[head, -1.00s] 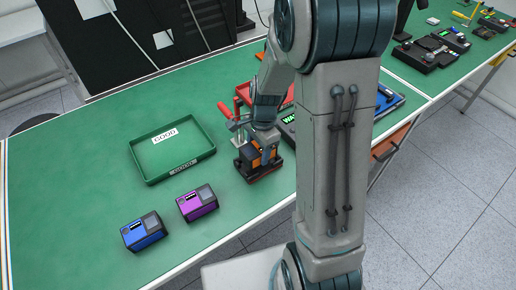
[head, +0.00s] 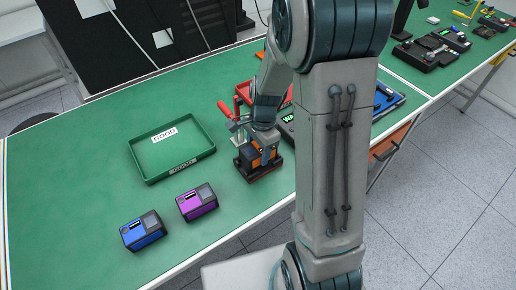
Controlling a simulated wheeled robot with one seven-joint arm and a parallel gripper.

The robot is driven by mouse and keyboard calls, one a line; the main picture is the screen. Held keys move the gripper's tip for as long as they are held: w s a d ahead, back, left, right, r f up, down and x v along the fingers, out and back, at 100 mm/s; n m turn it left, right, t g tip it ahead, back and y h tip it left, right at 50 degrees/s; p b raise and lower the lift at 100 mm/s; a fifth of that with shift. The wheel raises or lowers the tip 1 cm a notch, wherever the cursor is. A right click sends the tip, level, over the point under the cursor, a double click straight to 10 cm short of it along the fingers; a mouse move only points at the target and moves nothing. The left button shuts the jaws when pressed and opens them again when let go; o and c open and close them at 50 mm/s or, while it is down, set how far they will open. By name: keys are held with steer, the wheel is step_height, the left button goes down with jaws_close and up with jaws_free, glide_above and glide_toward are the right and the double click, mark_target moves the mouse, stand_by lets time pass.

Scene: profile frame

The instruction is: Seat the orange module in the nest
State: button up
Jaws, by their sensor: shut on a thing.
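The orange module (head: 254,157) is at the dark nest fixture (head: 264,174) near the front edge of the green bench. My gripper (head: 264,150) is shut on the module from above; my arm and the gripper body hide part of it. The module looks upright, within or just over the nest; I cannot tell whether it sits fully down. A clamp with a red handle (head: 226,111) stands at the back left of the nest.
A green tray marked GOOD (head: 147,170) lies to the left, empty. A purple module (head: 197,203) and a blue module (head: 144,232) stand in front of it.

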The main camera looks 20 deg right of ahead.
steer(key=shift+f+b, duration=0.4)
steer(key=shift+f, duration=0.2)
steer(key=o, duration=1.3)
steer(key=r, duration=0.4)
steer(key=d+r, duration=0.1)
steer(key=r, duration=0.8)
steer(key=shift+w+d+r+b, duration=0.3)
steer(key=shift+r+b, duration=0.05)
steer(key=shift+b, duration=0.05)
steer(key=s+r+n+t, duration=0.1)
steer(key=s+n, duration=0.4)
steer(key=s+a+r+n+t+h, duration=0.1)
steer(key=s+n, duration=0.3)
steer(key=s, duration=0.1)
steer(key=s+r+n+t, duration=0.1)
steer(key=s+n, duration=0.4)
steer(key=shift+a+r+n+t, duration=0.15)
steer(key=shift+a+n+t, duration=0.15)
steer(key=shift+t, duration=0.1)
